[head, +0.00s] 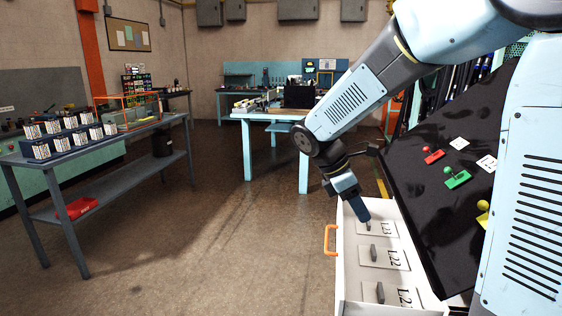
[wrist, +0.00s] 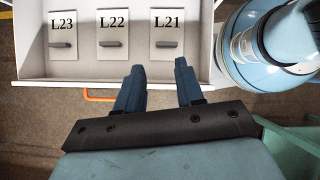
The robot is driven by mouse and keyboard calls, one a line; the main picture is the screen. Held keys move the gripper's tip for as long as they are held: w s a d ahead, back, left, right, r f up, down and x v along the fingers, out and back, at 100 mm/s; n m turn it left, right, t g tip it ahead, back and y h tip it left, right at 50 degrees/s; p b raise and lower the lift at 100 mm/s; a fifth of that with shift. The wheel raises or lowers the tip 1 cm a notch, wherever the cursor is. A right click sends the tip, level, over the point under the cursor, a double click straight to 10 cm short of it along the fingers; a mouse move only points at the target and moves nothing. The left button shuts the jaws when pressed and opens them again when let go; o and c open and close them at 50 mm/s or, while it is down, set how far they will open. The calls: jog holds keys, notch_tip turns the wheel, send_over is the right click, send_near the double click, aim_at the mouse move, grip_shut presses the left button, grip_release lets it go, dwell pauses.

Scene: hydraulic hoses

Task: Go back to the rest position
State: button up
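My gripper (head: 365,217) points down over the open white drawer (head: 343,275) in the head view, at the end of my bent arm. In the wrist view its two blue fingers (wrist: 159,67) stand apart with nothing between them. The drawer holds label plates L23 (wrist: 63,22), L22 (wrist: 112,22) and L21 (wrist: 166,22), each with a small dark grey piece on it. In the head view the fingertips overlap the L23 plate; whether they touch anything there I cannot tell.
The drawer has an orange handle (head: 328,240). A black sloped panel with a red lever (head: 433,156), a green lever (head: 457,178) and a yellow one (head: 483,215) stands right of my gripper. A grey workbench (head: 120,134) stands left; the floor between is clear.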

jog(key=s+d+r+m+t+y, duration=0.2)
jog(key=s+r+m+t+y, duration=0.1)
jog(key=s+m, duration=0.5)
jog(key=s+d+r+m+t+y, duration=0.3)
jog(key=s+r+m, duration=0.1)
jog(key=s+m, duration=0.4)
jog(key=shift+s+d+r+m, duration=0.15)
jog(key=shift+d+r+m, duration=0.1)
jog(key=shift+m, duration=0.75)
